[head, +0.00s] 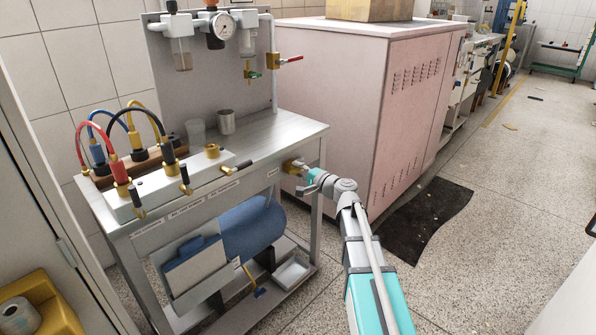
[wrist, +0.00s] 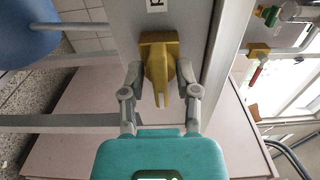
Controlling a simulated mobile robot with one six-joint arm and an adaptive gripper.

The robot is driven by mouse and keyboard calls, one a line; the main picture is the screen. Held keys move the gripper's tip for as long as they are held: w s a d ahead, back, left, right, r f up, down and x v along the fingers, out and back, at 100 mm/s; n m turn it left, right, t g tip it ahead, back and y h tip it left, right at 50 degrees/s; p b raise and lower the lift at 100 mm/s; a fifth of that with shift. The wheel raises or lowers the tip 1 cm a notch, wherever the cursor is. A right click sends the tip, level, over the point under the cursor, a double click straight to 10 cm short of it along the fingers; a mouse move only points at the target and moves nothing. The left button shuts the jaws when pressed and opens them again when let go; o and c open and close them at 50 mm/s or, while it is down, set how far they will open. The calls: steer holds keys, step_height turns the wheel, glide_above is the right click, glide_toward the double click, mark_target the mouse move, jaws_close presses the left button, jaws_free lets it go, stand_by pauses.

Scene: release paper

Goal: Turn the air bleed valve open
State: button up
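A brass valve (head: 293,166) sticks out from the right end of the metal bench's front edge. I take it as the air bleed valve; the small label near it is not readable. In the wrist view the valve (wrist: 160,55) has a square base and a flat lever (wrist: 162,88) pointing down the picture toward my palm. My gripper (wrist: 159,68) is open, its two grey fingers on either side of the valve. Small gaps show between the fingers and the lever; whether the tips touch the body I cannot tell. In the head view my gripper (head: 308,180) is right at the valve.
The bench (head: 250,150) carries a white manifold (head: 165,190) with coloured hoses, metal cups and a panel with a gauge (head: 218,28). A red-handled valve (head: 290,60) sits above. A blue tank (head: 252,228) lies below. A pink cabinet (head: 410,110) stands behind; floor at right is mostly clear.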

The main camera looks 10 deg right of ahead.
stand_by(0.4)
steer(key=v, duration=1.2)
steer(key=shift+a, duration=0.1)
steer(key=s+a+f+n+g+h, duration=0.2)
steer(key=s+a+f+n+g, duration=0.55)
steer(key=a+f+g, duration=0.2)
steer(key=s+d+f+n+g+h+p, duration=0.1)
steer(key=s+d+f+n+g+h, duration=0.1)
steer(key=s+f+g+h, duration=0.3)
steer(key=s+d+f+n+h+p, duration=0.1)
steer(key=s+f+n+h, duration=0.1)
steer(key=s+h, duration=0.35)
step_height(320, 180, up, 38)
steer(key=s+y+p, duration=0.1)
steer(key=y+p, duration=0.1)
steer(key=p, duration=3.6)
steer(key=shift+s, duration=0.3)
